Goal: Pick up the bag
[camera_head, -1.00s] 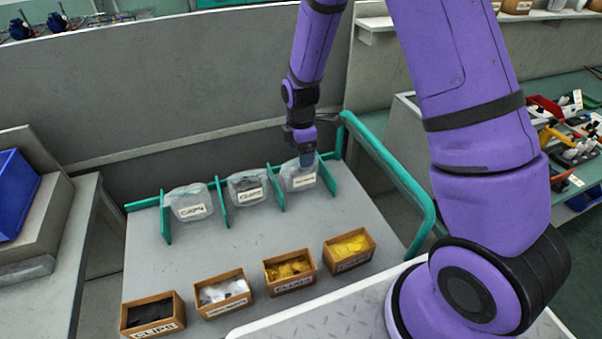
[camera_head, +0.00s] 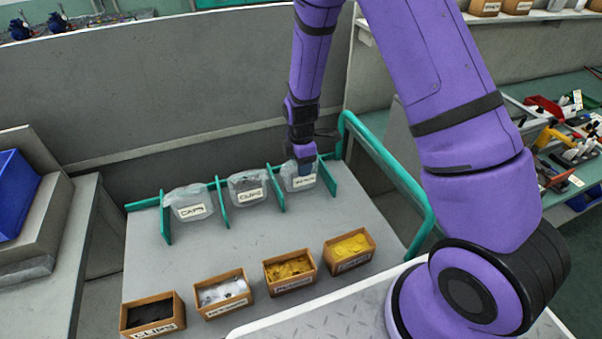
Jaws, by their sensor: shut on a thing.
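Three clear bags with white labels stand in a row between green dividers on the grey cart top. The left bag (camera_head: 192,206) reads CAPS and the middle bag (camera_head: 247,190) seems to read CLIPS. The right bag (camera_head: 300,183) has a label too small to read. My gripper (camera_head: 304,167) is at the top of the right bag, shut on it. The fingertips are small and partly hidden against the bag. The right bag is upright in its slot between two dividers.
Four open cardboard boxes line the cart's near edge, including one with black parts (camera_head: 152,313) and one with yellow parts (camera_head: 350,246). Green dividers (camera_head: 224,204) flank the bags. A green rail (camera_head: 393,180) runs along the right side. A grey wall panel (camera_head: 180,100) stands behind.

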